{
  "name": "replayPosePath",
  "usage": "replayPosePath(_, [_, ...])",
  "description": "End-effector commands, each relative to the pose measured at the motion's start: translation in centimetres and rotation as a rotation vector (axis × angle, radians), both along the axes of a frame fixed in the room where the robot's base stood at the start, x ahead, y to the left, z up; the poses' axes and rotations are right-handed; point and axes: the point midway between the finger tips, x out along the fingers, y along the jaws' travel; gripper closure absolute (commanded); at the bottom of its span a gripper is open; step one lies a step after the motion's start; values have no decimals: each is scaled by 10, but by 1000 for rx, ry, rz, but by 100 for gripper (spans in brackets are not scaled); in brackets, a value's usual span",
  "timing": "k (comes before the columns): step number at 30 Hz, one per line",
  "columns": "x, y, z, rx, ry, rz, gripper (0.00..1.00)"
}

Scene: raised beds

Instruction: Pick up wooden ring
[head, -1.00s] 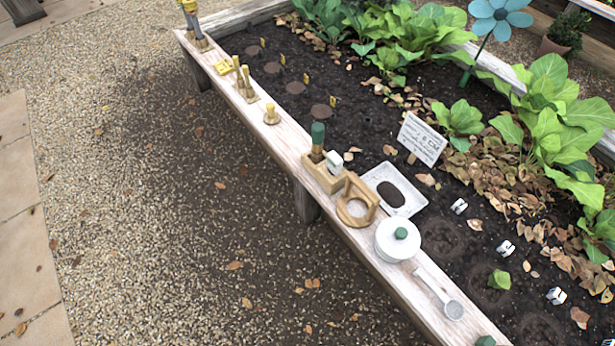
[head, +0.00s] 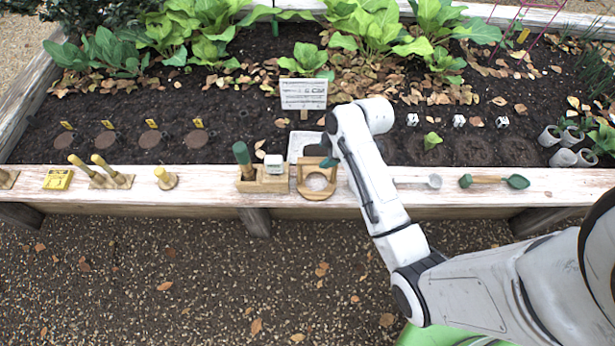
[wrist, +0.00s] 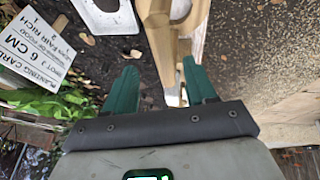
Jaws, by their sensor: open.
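The wooden ring (head: 317,194) sits on the bed's pale front plank, its round opening facing up and a raised wooden part at its back. In the wrist view the wooden piece (wrist: 157,45) runs down the picture between my fingers, with part of its round opening at the top. My gripper (head: 329,162) is at the ring's back right in the head view, largely hidden by my arm. In the wrist view my gripper (wrist: 162,88) shows two green fingers spread apart, with no clear contact on the wood. How deep the wood lies between them I cannot tell.
A wooden block (head: 262,184) with a green-topped tool and white piece stands close left of the ring. A white plate (head: 297,146) lies on the soil behind. A planting card (head: 303,92) stands further back. A green trowel (head: 494,181) lies right on the plank.

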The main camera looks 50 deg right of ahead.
Motion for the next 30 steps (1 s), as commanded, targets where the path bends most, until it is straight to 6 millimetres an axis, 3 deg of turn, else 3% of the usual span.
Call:
replayPosePath(18, [28, 16, -62, -1, 1, 0, 44])
replayPosePath(28, [32, 16, -67, 0, -1, -1, 44])
replayPosePath(30, [32, 16, -67, 0, -1, -1, 49])
